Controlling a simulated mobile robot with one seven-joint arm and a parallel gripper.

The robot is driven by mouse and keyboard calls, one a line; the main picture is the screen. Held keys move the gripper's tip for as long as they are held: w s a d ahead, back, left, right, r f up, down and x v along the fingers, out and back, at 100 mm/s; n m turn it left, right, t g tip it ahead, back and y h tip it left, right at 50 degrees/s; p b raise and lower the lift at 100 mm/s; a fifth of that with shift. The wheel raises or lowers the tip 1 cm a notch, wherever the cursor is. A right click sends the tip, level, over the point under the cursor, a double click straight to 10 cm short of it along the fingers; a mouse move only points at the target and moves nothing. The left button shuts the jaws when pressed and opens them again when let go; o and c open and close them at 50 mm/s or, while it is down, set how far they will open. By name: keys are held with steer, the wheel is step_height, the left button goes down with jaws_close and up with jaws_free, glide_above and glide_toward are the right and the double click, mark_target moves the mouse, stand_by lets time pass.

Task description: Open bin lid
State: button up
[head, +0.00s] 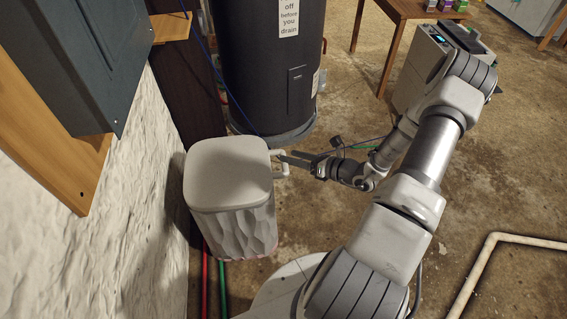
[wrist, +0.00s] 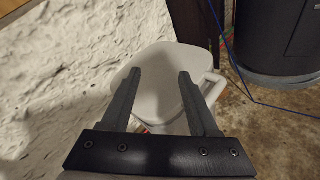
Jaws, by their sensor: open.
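The bin (head: 232,230) is light grey with a wavy-patterned body and stands upright on the floor by the white wall. Its flat lid (head: 228,172) looks shut in the head view. A light handle (head: 280,163) sticks out from the bin's right side. My gripper (head: 283,156) is beside that handle, at the lid's right edge. In the wrist view my gripper (wrist: 160,75) is open, its two dark fingers apart over the grey lid (wrist: 155,85). The handle (wrist: 215,88) shows just right of the right finger. I cannot tell whether a finger touches it.
A dark water heater (head: 268,60) stands behind the bin. The rough white wall (head: 95,200) and a grey wall box (head: 95,60) are close on the left. A thin blue cable (wrist: 260,103) runs past the heater. A white pipe (head: 500,238) lies at lower right. Open floor (head: 335,120) lies right of the heater.

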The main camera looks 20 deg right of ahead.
steer(key=s+d+f+m+t+h+b, duration=0.1)
steer(key=s+d+f+m+t+h, duration=0.1)
steer(key=f+m+h, duration=0.35)
steer(key=s+d+f+m+t+h+b, duration=0.1)
steer(key=d+f+m+h, duration=0.1)
steer(key=f+m, duration=0.6)
steer(key=shift+n, duration=0.55)
steer(key=b+x, duration=0.1)
steer(key=x, duration=0.4)
steer(key=b+x, duration=0.2)
steer(key=x, duration=0.3)
steer(key=f+b+x, duration=0.1)
steer(key=x, duration=0.4)
steer(key=shift+w+a+f, duration=0.15)
steer(key=shift+w+a, duration=0.05)
steer(key=shift+a, duration=0.1)
steer(key=shift+b+x, duration=0.35)
steer(key=shift+x, duration=0.45)
steer(key=shift+c, duration=0.2)
jaws_close()
